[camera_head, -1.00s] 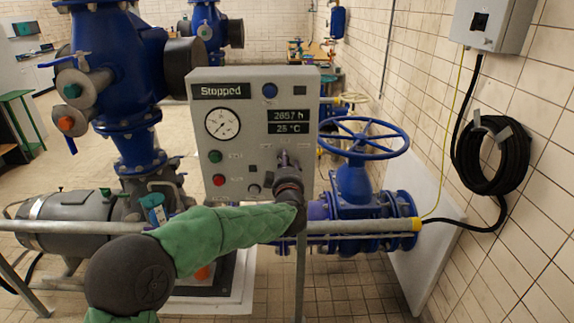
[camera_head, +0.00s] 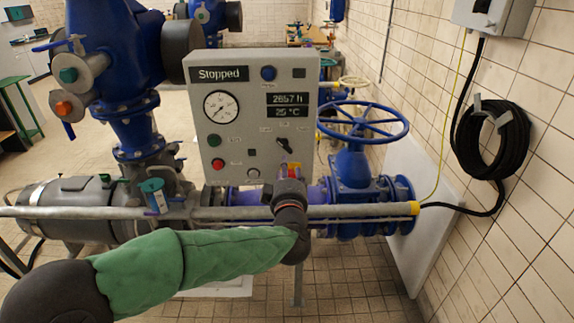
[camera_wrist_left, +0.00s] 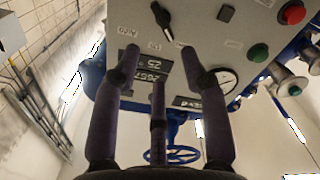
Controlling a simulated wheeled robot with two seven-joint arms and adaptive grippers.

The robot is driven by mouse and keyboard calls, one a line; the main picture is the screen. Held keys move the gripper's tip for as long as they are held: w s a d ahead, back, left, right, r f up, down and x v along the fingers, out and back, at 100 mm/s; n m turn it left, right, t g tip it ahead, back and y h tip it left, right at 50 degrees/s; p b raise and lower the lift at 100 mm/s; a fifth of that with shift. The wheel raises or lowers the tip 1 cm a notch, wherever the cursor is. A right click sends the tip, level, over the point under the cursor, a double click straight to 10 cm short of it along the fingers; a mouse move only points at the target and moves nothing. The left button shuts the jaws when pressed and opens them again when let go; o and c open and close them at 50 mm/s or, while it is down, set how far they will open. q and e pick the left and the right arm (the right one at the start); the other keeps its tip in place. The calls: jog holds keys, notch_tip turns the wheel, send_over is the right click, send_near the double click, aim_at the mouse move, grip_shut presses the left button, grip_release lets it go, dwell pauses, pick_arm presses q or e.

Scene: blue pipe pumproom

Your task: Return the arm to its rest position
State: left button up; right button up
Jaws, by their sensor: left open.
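My left arm, in a green sleeve with dark joints, comes in from the left in the head view and ends in front of the lower part of the grey control panel (camera_head: 245,105). My left gripper (camera_head: 289,178) is largely hidden by its own wrist there. In the left wrist view its dark fingers (camera_wrist_left: 160,70) are spread open, with nothing between them. The panel (camera_wrist_left: 235,45) appears upside down behind them. Its black rotary switch (camera_head: 283,143) is clear of the fingers and also shows in the wrist view (camera_wrist_left: 161,17). The display reads "Stopped". My right gripper is not in view.
A grey horizontal rail (camera_head: 100,212) runs in front of the panel, close to my forearm. A blue handwheel valve (camera_head: 362,122) stands right of the panel. A large blue pump (camera_head: 120,65) stands left. A black cable coil (camera_head: 492,140) hangs on the tiled right wall.

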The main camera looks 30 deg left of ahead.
pick_arm(q)
jog(key=shift+d+f, duration=0.1)
dwell(0.5)
jog(key=w+d+f+m+g+h, duration=0.1)
jog(key=w+d+f+m+h, duration=0.15)
jog(key=f, duration=0.65)
jog(key=w+d+f+m+g+h, duration=0.1)
jog(key=d+f+m+h, duration=0.25)
jog(key=f, duration=0.65)
jog(key=s+d+f+m+g+h, duration=0.1)
jog(key=s+d+f+g, duration=0.15)
jog(key=f, duration=0.55)
jog(key=s+d+f+m+g+h, duration=0.15)
jog(key=d+f, duration=0.25)
jog(key=f, duration=0.4)
jog(key=s+d+f+m+g+h, duration=0.2)
jog(key=s+d+f+g, duration=0.2)
jog(key=s+f, duration=0.6)
jog(key=s+d+f+m+g+h, duration=0.2)
jog(key=s+d+f+g, duration=0.3)
jog(key=s+f, duration=0.5)
jog(key=s, duration=0.4)
jog(key=shift+d+h, duration=0.35)
jog(key=shift+c, duration=0.5)
jog(key=shift+s+a, duration=0.1)
